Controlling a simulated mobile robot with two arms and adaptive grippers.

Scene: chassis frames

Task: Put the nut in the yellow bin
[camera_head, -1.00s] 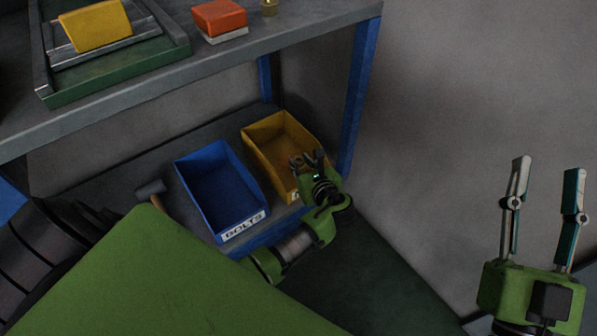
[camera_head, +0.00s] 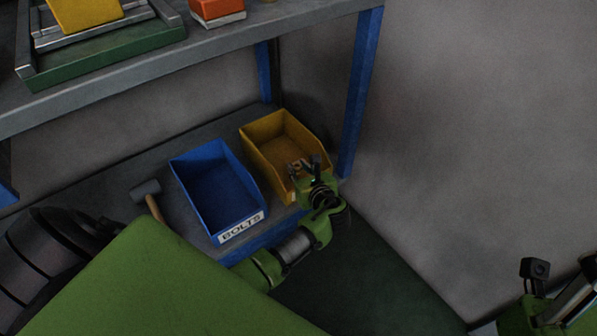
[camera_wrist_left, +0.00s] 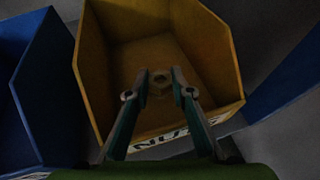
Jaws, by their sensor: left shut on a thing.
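My left gripper (camera_head: 304,163) is shut on the nut and reaches over the front of the yellow bin (camera_head: 262,131). The bin's front label is partly hidden by the gripper. Only part of my right arm's end (camera_head: 545,305) shows at the lower right edge, and its fingers cannot be made out.
A blue bin (camera_head: 196,200) labelled BOLTS stands left of the yellow one on the lower shelf. A hammer (camera_head: 147,190) lies left of it. A blue post (camera_head: 360,95) rises right of the yellow bin, and the upper shelf (camera_head: 225,50) overhangs behind.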

